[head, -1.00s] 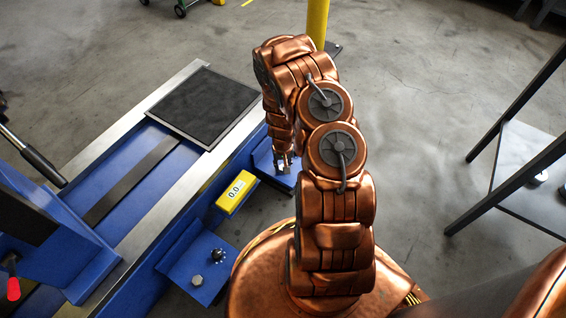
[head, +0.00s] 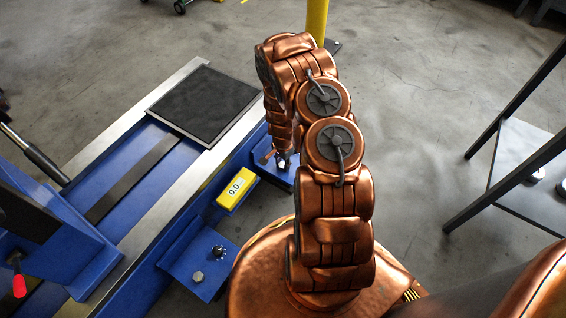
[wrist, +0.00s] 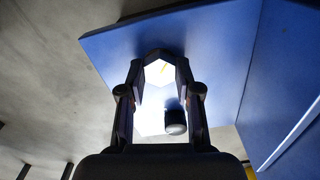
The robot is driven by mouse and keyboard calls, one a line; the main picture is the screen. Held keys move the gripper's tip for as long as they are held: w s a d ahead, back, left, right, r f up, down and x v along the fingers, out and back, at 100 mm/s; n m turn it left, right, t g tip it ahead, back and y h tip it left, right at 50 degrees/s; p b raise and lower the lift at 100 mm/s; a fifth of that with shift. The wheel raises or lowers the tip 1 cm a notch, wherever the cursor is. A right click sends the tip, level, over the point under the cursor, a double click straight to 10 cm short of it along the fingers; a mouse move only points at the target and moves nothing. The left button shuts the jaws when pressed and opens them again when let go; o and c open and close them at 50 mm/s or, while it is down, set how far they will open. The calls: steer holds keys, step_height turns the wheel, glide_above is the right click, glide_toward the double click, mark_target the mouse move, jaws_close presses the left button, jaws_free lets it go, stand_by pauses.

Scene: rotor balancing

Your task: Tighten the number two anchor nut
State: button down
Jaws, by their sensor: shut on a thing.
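My gripper (head: 283,160) points down at the blue anchor foot (head: 272,176) beside the machine bed in the head view. In the wrist view my gripper (wrist: 159,74) has its two fingers on either side of a bright hex nut (wrist: 158,68) and is shut on it. The nut sits on the blue plate (wrist: 215,45). A dark round-ended post (wrist: 175,118) stands beside the nut, between the fingers. My arm and fingers mostly hide the nut in the head view. No number is readable on the foot.
A nearer blue foot (head: 180,262) carries a silver hex nut (head: 198,277) and a dark knob (head: 218,251). A yellow box (head: 236,188) reading 0.0 sits on the bed's edge. A yellow post (head: 317,22) stands behind my arm. A dark-framed table (head: 520,165) is at the right.

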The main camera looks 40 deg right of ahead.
mark_target(283, 164)
steer(key=m, duration=0.4)
steer(key=shift+m, duration=0.3)
steer(key=shift+m+b, duration=0.5)
steer(key=shift+m, duration=2)
steer(key=shift+w, duration=0.1)
steer(key=c, duration=0.8)
jaws_free()
step_height(283, 164, up, 12)
